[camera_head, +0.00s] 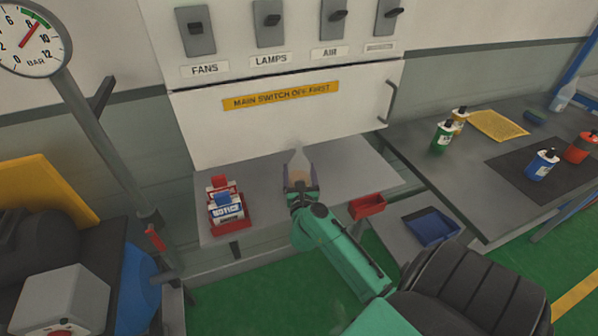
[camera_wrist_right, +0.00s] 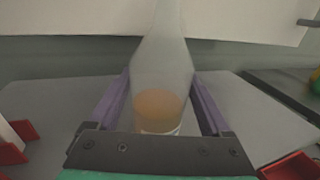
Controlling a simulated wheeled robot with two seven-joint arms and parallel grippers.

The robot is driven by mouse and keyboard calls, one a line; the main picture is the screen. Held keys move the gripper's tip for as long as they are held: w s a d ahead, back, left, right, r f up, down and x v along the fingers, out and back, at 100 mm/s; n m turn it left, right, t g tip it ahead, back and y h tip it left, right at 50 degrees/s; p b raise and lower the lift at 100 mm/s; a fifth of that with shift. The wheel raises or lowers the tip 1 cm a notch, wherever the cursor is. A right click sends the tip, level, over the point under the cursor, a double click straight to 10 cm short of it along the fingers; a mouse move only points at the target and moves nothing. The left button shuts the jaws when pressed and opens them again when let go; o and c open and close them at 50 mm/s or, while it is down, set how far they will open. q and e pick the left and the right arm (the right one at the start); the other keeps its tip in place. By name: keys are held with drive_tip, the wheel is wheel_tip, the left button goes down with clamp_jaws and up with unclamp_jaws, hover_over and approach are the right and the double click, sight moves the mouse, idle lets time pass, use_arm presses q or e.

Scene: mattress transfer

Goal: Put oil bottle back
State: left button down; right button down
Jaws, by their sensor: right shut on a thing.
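The oil bottle (camera_head: 299,164) is a translucent bottle with a tapering neck and amber liquid in its lower part. My right gripper (camera_head: 300,183) is shut on it, one finger on each side, over the grey shelf (camera_head: 262,176) below the white panel. In the right wrist view the bottle (camera_wrist_right: 161,75) stands upright between the purple fingers, with its top cut off by the frame. I cannot tell whether its base touches the shelf. My left gripper is not in view.
Red (camera_head: 367,205) and blue (camera_head: 432,227) bins lie to the right. The dark workbench (camera_head: 470,190) carries several bottles, a yellow sheet (camera_head: 499,125) and a clear bottle (camera_head: 563,95). The panel (camera_head: 290,125) stands close behind.

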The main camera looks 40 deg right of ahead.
drive_tip(key=shift+f, duration=0.2)
drive_tip(key=shift+f, duration=0.15)
unclamp_jaws()
drive_tip(key=b+v, duration=0.3)
drive_tip(key=v, duration=0.9)
drive_tip(key=shift+s, duration=0.1)
drive_tip(key=shift+r, duration=0.2)
